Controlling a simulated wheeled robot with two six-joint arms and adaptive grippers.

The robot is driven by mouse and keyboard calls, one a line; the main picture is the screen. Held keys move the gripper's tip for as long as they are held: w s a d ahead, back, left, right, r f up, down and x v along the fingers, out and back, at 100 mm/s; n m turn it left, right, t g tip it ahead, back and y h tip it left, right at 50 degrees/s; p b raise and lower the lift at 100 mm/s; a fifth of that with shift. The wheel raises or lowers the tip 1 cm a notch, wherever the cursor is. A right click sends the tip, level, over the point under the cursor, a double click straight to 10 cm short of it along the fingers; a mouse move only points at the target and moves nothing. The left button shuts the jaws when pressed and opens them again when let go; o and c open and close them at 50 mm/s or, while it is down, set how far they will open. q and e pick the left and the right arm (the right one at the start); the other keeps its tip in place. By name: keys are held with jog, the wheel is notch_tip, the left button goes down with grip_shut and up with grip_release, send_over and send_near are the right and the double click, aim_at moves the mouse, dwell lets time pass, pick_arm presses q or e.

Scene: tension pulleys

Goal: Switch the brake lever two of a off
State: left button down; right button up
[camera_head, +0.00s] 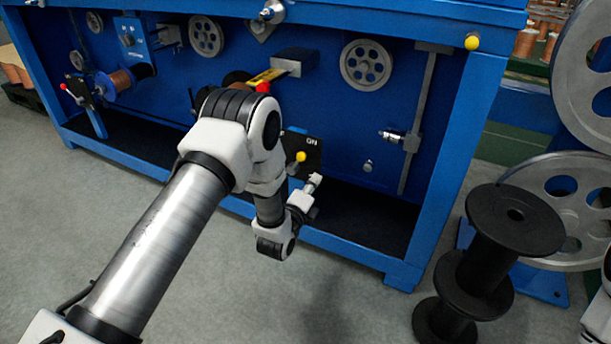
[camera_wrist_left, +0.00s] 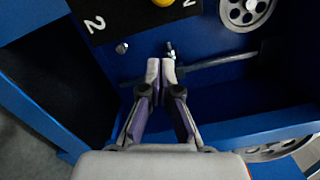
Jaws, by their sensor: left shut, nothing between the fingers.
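A black plate (camera_head: 302,150) with white lettering is on the blue machine front, just beyond my left arm, with a yellow knob (camera_head: 301,157) on it. In the left wrist view the plate (camera_wrist_left: 120,18) carries a white "2", and the yellow knob (camera_wrist_left: 162,2) is cut by the top edge. My left gripper (camera_head: 316,179) is below and slightly right of the knob, apart from it. In the left wrist view its fingertips (camera_wrist_left: 160,68) are together and empty. The lever's shaft is mostly hidden. My right gripper is out of view.
A red knob (camera_head: 263,87) beside a yellow label is above the plate, close to my arm. A grey wheel (camera_head: 366,65) is on the panel at right. A blue frame post (camera_head: 447,170) and black spools (camera_head: 470,265) stand further right. The floor in front is clear.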

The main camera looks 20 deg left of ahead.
aim_at(305, 156)
pick_arm(q)
jog(key=w+a+b, duration=0.1)
jog(key=a, duration=0.1)
jog(key=w+a+r+b, duration=0.1)
jog(key=w, duration=0.1)
jog(key=shift+a+r, duration=0.15)
jog(key=shift+a, duration=0.2)
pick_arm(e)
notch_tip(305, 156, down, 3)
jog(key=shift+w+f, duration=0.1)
pick_arm(q)
jog(key=shift+a+r, duration=0.1)
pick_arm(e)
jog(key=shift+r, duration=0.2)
